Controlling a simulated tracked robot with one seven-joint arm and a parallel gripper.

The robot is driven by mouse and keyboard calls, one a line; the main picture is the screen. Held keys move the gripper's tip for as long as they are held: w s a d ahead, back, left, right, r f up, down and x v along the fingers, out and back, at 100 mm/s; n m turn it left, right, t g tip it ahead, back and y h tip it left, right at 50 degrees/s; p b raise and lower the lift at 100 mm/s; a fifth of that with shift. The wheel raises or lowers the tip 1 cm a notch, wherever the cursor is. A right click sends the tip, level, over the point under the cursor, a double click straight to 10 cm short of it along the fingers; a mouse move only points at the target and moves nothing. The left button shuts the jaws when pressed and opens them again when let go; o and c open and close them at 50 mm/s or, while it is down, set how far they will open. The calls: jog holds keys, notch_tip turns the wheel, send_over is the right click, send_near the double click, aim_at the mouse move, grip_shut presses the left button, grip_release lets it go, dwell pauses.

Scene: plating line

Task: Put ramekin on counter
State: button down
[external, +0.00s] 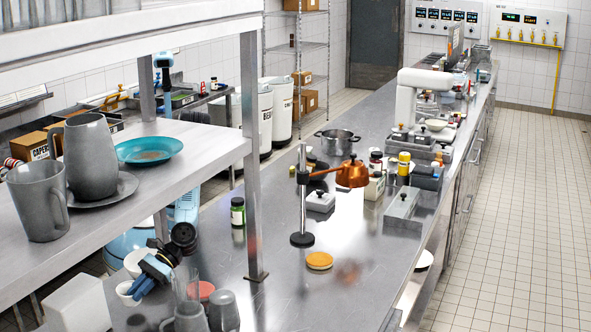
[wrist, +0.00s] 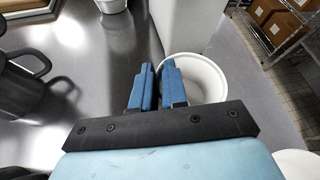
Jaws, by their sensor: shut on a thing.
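The ramekin (external: 124,293) is small, white and round, at the lower left of the external view beside a white block. In the wrist view the ramekin (wrist: 207,72) shows its open top just right of the fingers. My gripper (external: 138,290) points down with blue fingers. In the wrist view my gripper (wrist: 157,82) is shut on the ramekin's near wall, with a narrow gap between the fingers. The steel counter (external: 350,270) runs away to the back. I cannot tell whether the ramekin's base touches the surface.
A white block (external: 78,303) stands close beside the ramekin. A larger white bowl (external: 136,264) is just behind my gripper. Grey mugs (external: 224,311) and a red-topped item (external: 200,291) stand to the right. A shelf post (external: 251,160) rises nearby. Counter around the yellow disc (external: 319,261) is mostly clear.

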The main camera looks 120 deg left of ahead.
jog(key=shift+w+d+f, duration=0.1)
jog(key=shift+d+f, duration=0.05)
jog(key=shift+f, duration=1.65)
jog(key=c, duration=1.1)
grip_release()
jog(key=v, duration=1.2)
jog(key=shift+w, duration=0.1)
